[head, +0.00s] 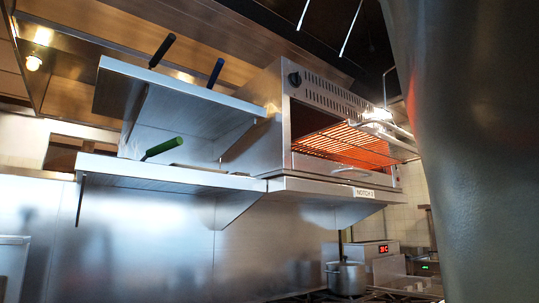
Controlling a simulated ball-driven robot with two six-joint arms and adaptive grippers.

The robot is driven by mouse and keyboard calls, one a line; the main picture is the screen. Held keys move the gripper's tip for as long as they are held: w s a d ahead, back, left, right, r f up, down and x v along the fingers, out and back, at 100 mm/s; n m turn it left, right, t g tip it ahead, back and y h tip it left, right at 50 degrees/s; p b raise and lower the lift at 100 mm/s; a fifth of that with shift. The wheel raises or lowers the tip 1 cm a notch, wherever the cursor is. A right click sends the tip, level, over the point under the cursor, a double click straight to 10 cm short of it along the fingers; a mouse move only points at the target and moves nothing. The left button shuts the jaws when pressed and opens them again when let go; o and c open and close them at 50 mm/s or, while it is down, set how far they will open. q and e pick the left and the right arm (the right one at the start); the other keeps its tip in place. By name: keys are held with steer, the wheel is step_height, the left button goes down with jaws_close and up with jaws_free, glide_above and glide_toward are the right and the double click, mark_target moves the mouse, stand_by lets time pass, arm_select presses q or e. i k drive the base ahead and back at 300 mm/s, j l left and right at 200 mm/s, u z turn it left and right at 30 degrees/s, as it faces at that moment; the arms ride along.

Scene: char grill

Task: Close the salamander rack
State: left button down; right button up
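The salamander (330,93) is a steel wall unit at the upper right, with a dark knob and vent slots on its front. Its wire rack (345,137) sticks out of the open front toward the right, over the orange glow of the heating element. A bright metal frame or handle (398,131) shows at the rack's outer end. Neither of my grippers is in view, and I see nothing touching the rack. A large dark grey curved surface, probably part of my arm, fills the right side close to the camera.
Two steel shelves (165,180) project left of the salamander, with dark and green handles showing above them. A shelf marked "NOTCH 8" or similar (330,188) lies below it.

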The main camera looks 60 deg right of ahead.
mark_target(359, 126)
steer(key=z, duration=2.8)
